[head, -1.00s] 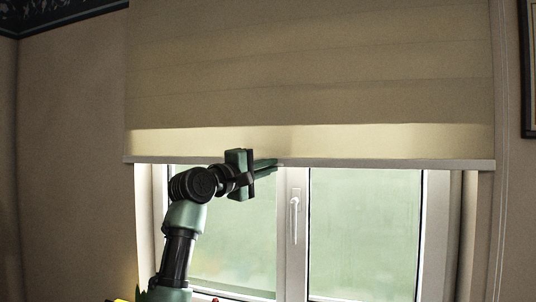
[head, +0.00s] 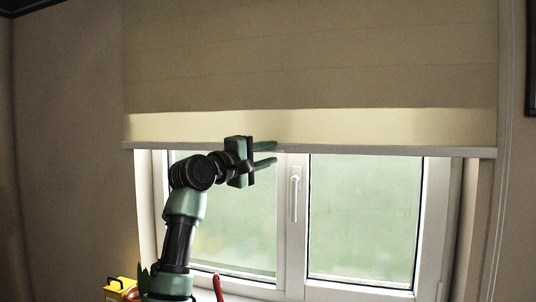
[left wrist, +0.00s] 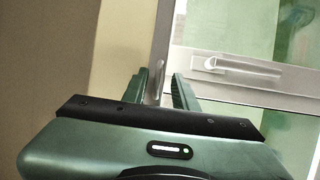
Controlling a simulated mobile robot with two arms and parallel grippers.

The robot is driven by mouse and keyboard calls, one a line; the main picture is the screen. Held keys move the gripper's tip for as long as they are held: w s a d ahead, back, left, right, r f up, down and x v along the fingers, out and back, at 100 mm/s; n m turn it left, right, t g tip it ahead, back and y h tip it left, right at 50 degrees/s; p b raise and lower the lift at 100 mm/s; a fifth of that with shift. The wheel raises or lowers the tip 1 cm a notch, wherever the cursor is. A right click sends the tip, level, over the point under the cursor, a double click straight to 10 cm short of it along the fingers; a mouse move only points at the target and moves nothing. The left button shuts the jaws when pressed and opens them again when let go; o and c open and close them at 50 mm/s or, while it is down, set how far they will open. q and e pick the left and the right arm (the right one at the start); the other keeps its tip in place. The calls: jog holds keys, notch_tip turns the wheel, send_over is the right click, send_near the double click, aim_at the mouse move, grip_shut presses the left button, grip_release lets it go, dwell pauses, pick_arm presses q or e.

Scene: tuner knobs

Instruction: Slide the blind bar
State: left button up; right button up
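The blind bar (head: 400,150) is a pale grey strip along the bottom hem of the lowered beige blind (head: 310,60). My left gripper (head: 273,152) is open at the bar, left of the window's middle. In the head view one finger shows above the bar's level and one below it. In the left wrist view the bar (left wrist: 158,82) runs between the two open fingers (left wrist: 160,90), with the blind on the left and window on the right. Whether either finger touches the bar cannot be told. My right gripper is not in view.
Behind and below the bar is a white-framed window with a handle (head: 294,195). A yellow object (head: 120,288) and a red object (head: 218,287) sit low near my left arm. A dark picture frame (head: 531,60) hangs at the right edge.

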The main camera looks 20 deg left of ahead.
pick_arm(q)
jog(key=b+v, duration=0.2)
jog(key=v, duration=0.5)
jog(key=shift+s+a, duration=0.2)
jog(key=shift+s, duration=0.1)
